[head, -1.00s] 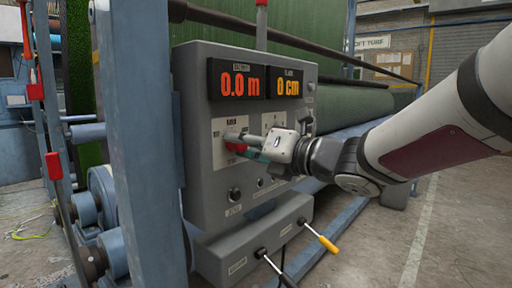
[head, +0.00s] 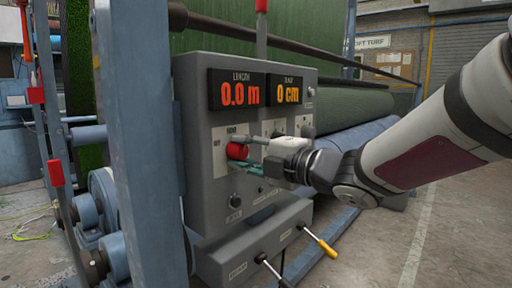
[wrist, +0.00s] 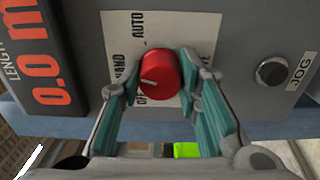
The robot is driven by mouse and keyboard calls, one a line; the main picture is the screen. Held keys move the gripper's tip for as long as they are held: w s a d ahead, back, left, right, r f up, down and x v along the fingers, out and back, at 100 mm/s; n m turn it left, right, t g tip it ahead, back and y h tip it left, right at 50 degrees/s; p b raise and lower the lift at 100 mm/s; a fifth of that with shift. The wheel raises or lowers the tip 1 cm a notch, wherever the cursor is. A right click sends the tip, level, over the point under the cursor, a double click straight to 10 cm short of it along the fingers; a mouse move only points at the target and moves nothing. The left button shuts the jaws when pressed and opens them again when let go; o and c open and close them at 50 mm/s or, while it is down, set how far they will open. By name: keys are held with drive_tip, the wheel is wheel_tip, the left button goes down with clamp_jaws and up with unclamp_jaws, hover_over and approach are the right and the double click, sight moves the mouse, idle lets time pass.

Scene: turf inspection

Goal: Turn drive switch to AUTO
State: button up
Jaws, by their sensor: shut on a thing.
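The drive switch is a round red knob (head: 237,150) on the grey control panel (head: 209,193); it also shows in the wrist view (wrist: 160,75). Around it on a pale label plate are the words AUTO, HAND and OFF. In the wrist view AUTO is above the knob, HAND to its left and OFF below left. The knob's white mark lies on its left side, pointing left and slightly down, between HAND and OFF. My gripper (head: 247,154) is shut on the knob, its teal finger pads on either side of it in the wrist view.
Levers, one with a yellow handle (head: 328,246), stick out below. A blue frame post (head: 140,150) stands left. Open floor lies right.

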drive_tip(key=m+p, duration=0.2)
drive_tip(key=m, duration=0.2)
drive_tip(key=shift+m, duration=0.3)
drive_tip(key=shift+m+p, duration=1.3)
drive_tip(key=shift+m, duration=0.7)
drive_tip(key=shift+f, duration=0.1)
drive_tip(key=o, duration=1.1)
drive_tip(key=shift+o, duration=0.2)
drive_tip(key=v, duration=1.2)
